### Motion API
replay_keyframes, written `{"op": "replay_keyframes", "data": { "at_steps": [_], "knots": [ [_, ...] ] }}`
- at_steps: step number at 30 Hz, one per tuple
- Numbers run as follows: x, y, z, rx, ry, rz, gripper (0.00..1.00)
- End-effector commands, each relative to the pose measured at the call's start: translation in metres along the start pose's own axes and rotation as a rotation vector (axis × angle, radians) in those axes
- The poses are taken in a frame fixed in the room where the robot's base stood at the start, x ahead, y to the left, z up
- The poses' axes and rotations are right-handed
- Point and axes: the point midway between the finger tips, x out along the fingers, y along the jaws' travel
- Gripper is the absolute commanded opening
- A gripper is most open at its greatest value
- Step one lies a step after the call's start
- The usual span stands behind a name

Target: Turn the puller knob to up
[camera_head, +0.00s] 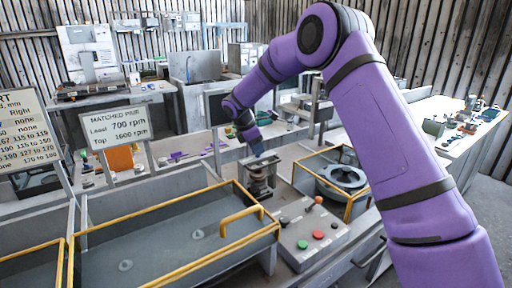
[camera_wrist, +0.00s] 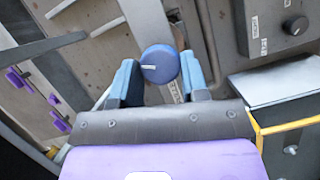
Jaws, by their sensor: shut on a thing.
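The knob (camera_wrist: 160,62) is round and dark blue with a white pointer line on its top. In the wrist view the line points left. My gripper (camera_wrist: 159,72) has its two blue fingers on either side of the knob, shut on it. In the head view my gripper (camera_head: 258,151) points down over a small grey fixture (camera_head: 260,184) at the middle of the bench. The knob itself is hard to make out there, hidden by the fingers.
A control box (camera_head: 312,228) with red, green and orange-topped controls stands in front. A yellow-rimmed tray (camera_head: 180,235) is at left, and a yellow-framed bin (camera_head: 343,178) at right. The wrist view shows another, black knob (camera_wrist: 295,25) on a labelled grey panel. Signs stand at left.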

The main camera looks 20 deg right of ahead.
Motion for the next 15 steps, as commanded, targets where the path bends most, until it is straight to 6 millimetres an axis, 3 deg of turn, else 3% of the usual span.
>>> {"op": "replay_keyframes", "data": {
  "at_steps": [15],
  "knots": [
    [0.0002, -0.0031, 0.0012, -0.357, 0.001, 0.148, 0.17]
  ]
}}
